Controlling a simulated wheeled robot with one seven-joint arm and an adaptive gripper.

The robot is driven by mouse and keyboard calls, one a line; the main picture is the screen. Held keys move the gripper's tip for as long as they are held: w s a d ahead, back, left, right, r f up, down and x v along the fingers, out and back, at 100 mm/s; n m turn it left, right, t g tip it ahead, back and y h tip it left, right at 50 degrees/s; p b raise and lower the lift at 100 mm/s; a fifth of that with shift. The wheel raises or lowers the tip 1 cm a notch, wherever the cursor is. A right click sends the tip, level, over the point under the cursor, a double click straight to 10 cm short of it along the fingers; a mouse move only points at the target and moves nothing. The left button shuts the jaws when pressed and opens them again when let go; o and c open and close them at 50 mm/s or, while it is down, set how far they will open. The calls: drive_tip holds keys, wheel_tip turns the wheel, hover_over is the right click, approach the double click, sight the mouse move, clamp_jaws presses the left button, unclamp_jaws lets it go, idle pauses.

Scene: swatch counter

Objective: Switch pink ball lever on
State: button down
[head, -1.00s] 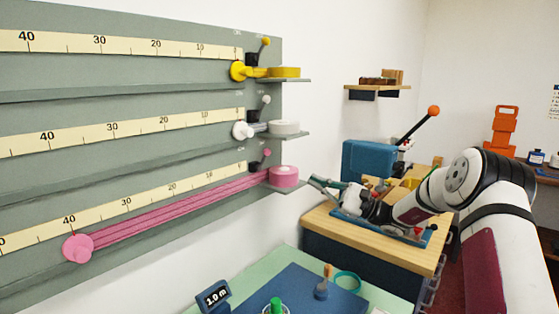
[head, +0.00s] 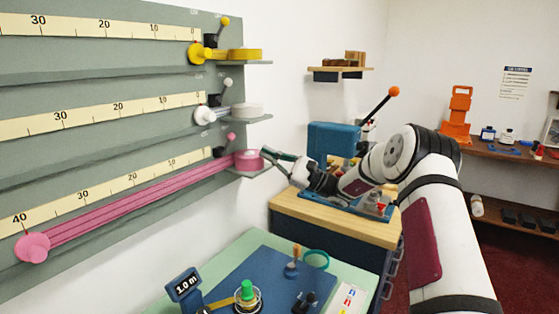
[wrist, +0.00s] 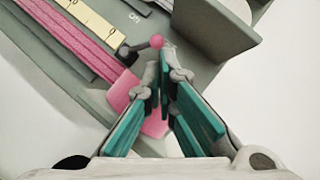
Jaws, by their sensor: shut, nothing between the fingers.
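The pink ball lever (head: 231,137) stands on a small dark base at the right end of the lowest scale on the grey board. In the wrist view its pink ball (wrist: 157,42) is just past my fingertips, on a short grey stem running left. Small lettering lies beside it, too blurred to read surely. My gripper (head: 268,153) is shut and empty, at the right end of the board by the pink roll (head: 249,160). In the wrist view the shut fingertips (wrist: 164,62) appear close below the ball; I cannot tell if they touch.
A pink strip (head: 130,206) runs left from the roll. Yellow (head: 224,21) and white (head: 228,83) ball levers sit above, with shelves projecting beside them. A wooden-topped cabinet (head: 330,222) stands below my arm. A green table (head: 262,240) with a blue mat is in front.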

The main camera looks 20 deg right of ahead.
sight(228, 145)
drive_tip(key=x, duration=0.7)
drive_tip(key=shift+w+a+r+p, duration=0.1)
drive_tip(key=shift+w+a+p, duration=0.05)
drive_tip(key=shift+a+p, duration=0.15)
drive_tip(key=shift+r+n+g+p, duration=0.2)
drive_tip(key=shift+n+g+p, duration=0.1)
